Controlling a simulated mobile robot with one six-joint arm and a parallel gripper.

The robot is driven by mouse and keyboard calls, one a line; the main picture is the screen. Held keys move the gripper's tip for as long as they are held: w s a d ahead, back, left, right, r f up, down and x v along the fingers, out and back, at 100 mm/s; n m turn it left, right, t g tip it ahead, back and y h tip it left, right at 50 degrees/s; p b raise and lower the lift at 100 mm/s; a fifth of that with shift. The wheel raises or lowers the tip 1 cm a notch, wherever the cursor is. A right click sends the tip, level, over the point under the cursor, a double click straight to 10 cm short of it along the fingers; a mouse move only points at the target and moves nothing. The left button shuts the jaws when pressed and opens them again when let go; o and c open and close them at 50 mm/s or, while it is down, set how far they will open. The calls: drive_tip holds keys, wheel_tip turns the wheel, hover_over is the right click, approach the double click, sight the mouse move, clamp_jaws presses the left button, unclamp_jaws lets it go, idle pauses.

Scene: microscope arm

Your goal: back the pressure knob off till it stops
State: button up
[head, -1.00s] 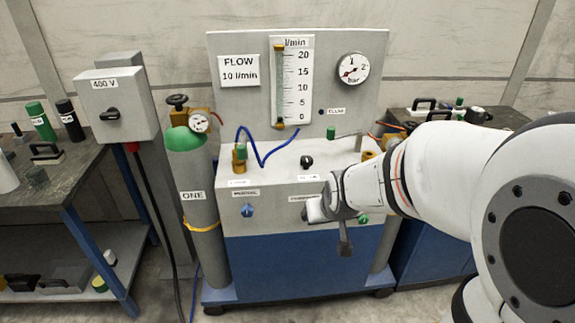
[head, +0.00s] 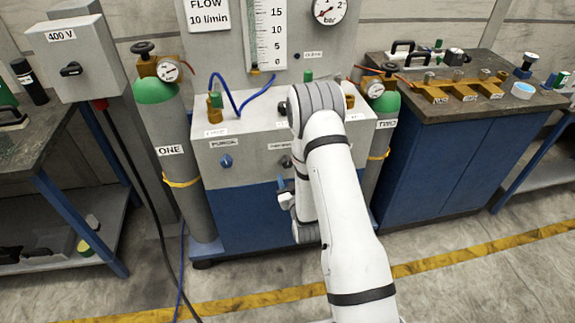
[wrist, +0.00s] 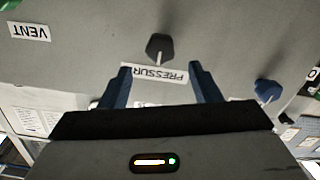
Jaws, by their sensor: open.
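The pressure knob (wrist: 160,47) is a dark knob on the grey front panel, beside a label reading PRESSUR (wrist: 160,73) that appears upside down in the wrist view. In the head view the knob (head: 286,162) is partly covered by my arm. My gripper (wrist: 160,69) is open and empty. Its two blue fingers point at the panel on either side of the label, and the knob shows beyond the fingertips, roughly centred between them. I cannot tell whether they touch anything. The round bar gauge (head: 328,9) is cut off at the top of the head view.
A blue knob (wrist: 268,90) sits to one side of the pressure knob; it also shows in the head view (head: 226,160). A VENT label (wrist: 30,32) lies on the other side. Gas cylinder ONE (head: 170,150) stands left of the cabinet, another cylinder (head: 382,105) right.

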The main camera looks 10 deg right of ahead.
sight(288, 165)
drive_tip(key=shift+w+f+p, duration=0.2)
drive_tip(key=shift+w+p, duration=0.1)
drive_tip(key=shift+w, duration=1.5)
drive_tip(key=shift+w+f+p, duration=0.15)
drive_tip(key=shift+w+p, duration=0.15)
drive_tip(key=shift+w, duration=1.45)
drive_tip(key=shift+c, duration=0.6)
